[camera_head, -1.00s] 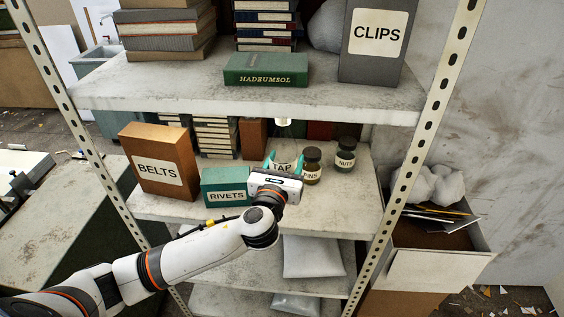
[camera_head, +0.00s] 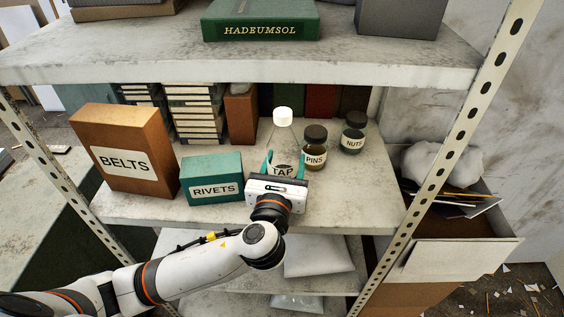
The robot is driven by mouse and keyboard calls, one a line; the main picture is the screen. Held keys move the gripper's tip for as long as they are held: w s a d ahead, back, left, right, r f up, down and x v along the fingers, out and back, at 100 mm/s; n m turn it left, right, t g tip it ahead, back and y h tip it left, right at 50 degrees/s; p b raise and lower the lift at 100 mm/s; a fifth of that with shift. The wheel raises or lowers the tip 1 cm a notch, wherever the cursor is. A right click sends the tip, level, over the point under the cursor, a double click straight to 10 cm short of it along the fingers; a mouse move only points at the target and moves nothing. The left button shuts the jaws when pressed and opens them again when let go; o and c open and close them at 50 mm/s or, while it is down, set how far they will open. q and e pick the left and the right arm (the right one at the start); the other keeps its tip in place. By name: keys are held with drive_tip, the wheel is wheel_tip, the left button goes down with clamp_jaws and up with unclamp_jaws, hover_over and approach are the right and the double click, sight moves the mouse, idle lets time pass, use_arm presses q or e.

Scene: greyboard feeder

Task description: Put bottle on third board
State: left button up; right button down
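The bottle (camera_head: 283,139) is clear, with a white cap and a label that reads "TAP". It is upright over the middle board (camera_head: 349,207), left of the pins jar. My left gripper (camera_head: 283,165) has its teal fingers on both sides of the bottle and appears shut on it. The gripper's body hides the bottle's base, so I cannot tell whether it touches the board. My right gripper is not in view.
A teal rivets box (camera_head: 212,180) is close at the left, with an orange belts box (camera_head: 125,152) beyond it. The pins jar (camera_head: 314,149) and nuts jar (camera_head: 354,133) stand right. Free board lies at front right.

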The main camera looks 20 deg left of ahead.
use_arm(q)
drive_tip(key=shift+s+d, duration=0.2)
drive_tip(key=shift+s, duration=0.05)
drive_tip(key=shift+s+d+r, duration=0.15)
drive_tip(key=shift+s, duration=0.1)
drive_tip(key=o, duration=0.7)
drive_tip(key=shift+f, duration=0.2)
drive_tip(key=shift+o, duration=1.4)
drive_tip(key=shift+w, duration=0.1)
drive_tip(key=shift+o, duration=0.5)
drive_tip(key=shift+r, duration=0.15)
drive_tip(key=shift+s, duration=0.25)
drive_tip(key=s+d+b, duration=0.1)
drive_tip(key=s+b, duration=0.1)
drive_tip(key=s, duration=0.9)
drive_tip(key=shift+s+d, duration=0.2)
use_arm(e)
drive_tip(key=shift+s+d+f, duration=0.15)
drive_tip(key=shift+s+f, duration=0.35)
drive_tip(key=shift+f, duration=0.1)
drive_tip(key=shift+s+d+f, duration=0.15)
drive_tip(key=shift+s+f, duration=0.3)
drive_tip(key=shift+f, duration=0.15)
